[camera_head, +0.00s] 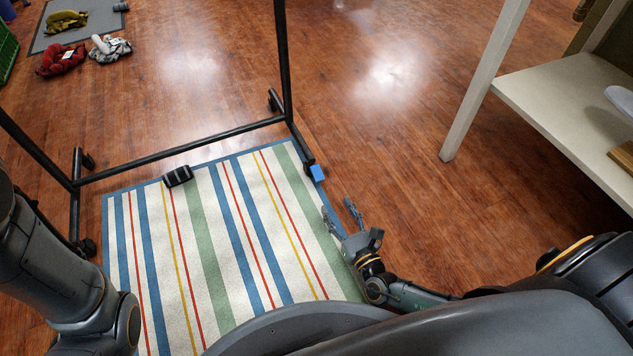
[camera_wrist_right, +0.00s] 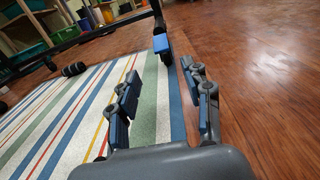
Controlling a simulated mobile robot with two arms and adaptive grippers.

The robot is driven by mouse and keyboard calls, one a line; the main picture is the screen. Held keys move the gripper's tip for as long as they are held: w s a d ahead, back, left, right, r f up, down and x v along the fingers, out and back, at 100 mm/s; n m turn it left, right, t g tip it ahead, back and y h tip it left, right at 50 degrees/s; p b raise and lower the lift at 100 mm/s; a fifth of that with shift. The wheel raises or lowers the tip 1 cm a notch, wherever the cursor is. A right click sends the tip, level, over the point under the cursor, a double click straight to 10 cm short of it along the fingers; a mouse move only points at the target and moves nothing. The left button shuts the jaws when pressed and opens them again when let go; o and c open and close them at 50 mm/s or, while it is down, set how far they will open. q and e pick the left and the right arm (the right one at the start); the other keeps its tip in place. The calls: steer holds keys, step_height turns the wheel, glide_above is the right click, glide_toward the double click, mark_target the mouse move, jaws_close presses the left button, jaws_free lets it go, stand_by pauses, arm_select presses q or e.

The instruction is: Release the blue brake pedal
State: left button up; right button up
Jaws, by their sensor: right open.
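The blue brake pedal (camera_head: 317,173) sits low at the near right caster of a black wheeled rack (camera_head: 210,138), close to the floor by the rug's corner. In the right wrist view the pedal (camera_wrist_right: 161,43) shows ahead of the fingers, slightly above the gap between them. My right gripper (camera_head: 340,212) is open and empty, a short way in front of the pedal and apart from it. Its two spread fingers (camera_wrist_right: 160,90) also show in the wrist view. My left arm comes in at the left edge, but its gripper is not visible.
A striped rug (camera_head: 230,235) lies under the rack's near side, with a dark dumbbell (camera_head: 177,176) on it. A pale shelf unit (camera_head: 560,105) stands at the right. Crumpled cloths (camera_head: 62,58) lie at the far left. Wood floor between rack and shelf is clear.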

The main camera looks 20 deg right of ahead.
mark_target(319, 176)
steer(key=w+b, duration=0.2)
steer(key=w, duration=0.3)
steer(key=w+b, duration=0.3)
steer(key=w, duration=0.3)
steer(key=shift+w+a+f, duration=0.15)
steer(key=shift+w, duration=0.6)
jaws_close()
steer(key=shift+r, duration=0.2)
